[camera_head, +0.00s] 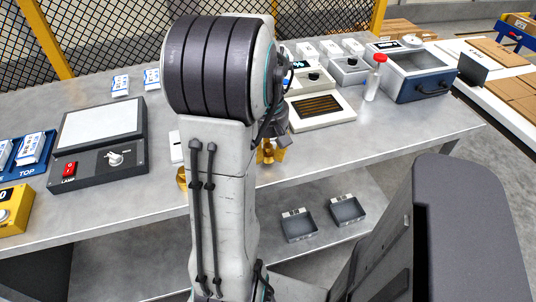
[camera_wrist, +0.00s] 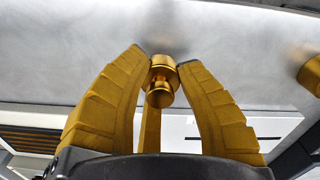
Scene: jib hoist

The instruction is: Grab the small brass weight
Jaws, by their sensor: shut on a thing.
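The small brass weight (camera_wrist: 160,88) is a gold, stepped cylinder between my fingertips in the wrist view. My gripper (camera_wrist: 162,62) has yellow ribbed fingers and is shut on the weight, one finger on each side. In the head view my gripper (camera_head: 268,152) shows as a yellow patch just right of my arm, over the metal bench; the weight cannot be made out there. Whether the weight touches the bench is not clear.
Another brass piece (camera_wrist: 312,75) is cut by the wrist view's right edge; one (camera_head: 182,178) shows beside my arm. A lamp box (camera_head: 100,140) stands left on the bench (camera_head: 400,132). A slotted white device (camera_head: 320,107) and red-capped bottle (camera_head: 375,78) stand right.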

